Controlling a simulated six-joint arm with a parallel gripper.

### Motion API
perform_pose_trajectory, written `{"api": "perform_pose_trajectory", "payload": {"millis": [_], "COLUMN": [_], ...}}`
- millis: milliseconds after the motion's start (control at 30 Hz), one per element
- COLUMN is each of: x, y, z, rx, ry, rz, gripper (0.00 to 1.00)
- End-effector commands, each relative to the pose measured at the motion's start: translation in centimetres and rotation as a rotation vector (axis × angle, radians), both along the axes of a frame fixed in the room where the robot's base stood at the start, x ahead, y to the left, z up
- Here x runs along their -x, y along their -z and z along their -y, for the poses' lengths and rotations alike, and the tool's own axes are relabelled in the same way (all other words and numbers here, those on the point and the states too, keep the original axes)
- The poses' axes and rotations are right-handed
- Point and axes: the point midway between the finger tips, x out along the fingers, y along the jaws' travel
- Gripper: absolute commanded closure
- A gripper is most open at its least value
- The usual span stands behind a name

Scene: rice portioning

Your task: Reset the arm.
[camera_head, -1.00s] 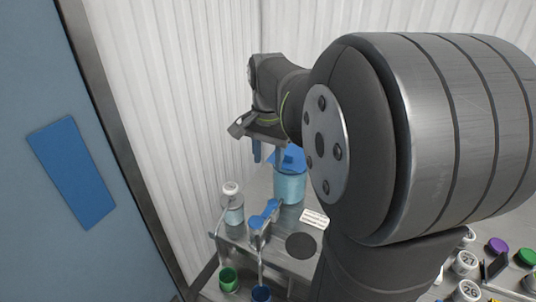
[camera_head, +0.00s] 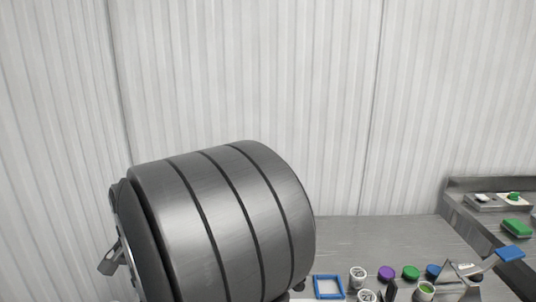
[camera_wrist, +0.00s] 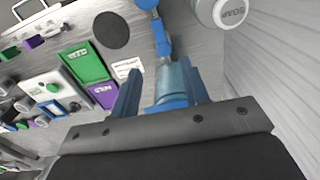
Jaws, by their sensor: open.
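My gripper (camera_wrist: 161,75) shows in the wrist view with its two blue fingers apart. A light-blue cylinder (camera_wrist: 175,82) appears between and beyond the fingers, with a gap to each side; its exact distance is unclear. My gripper's fingers do not show in the head view, where my large grey arm link fills the lower left and hides what is behind it.
A white SOAP bottle (camera_wrist: 218,12) stands near the right finger in the wrist view. Green (camera_wrist: 84,62) and purple (camera_wrist: 108,97) pieces lie left. In the head view, a blue square frame (camera_head: 328,287), coloured lids and small jars line the bench (camera_head: 385,232), whose back is clear.

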Motion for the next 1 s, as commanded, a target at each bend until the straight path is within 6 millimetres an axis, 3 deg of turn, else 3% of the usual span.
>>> {"api": "perform_pose_trajectory", "payload": {"millis": [300,533,733,1000], "x": [0.1,0.1,0.0,0.0], "y": [6.6,10.5,12.2,12.4], "z": [0.1,0.1,0.0,0.0], "rx": [0.003,0.003,0.001,0.000], "ry": [0.000,0.000,-0.001,-0.002], "rz": [-0.004,-0.003,-0.001,0.000], "gripper": [0.58,0.58,0.58,0.58]}}
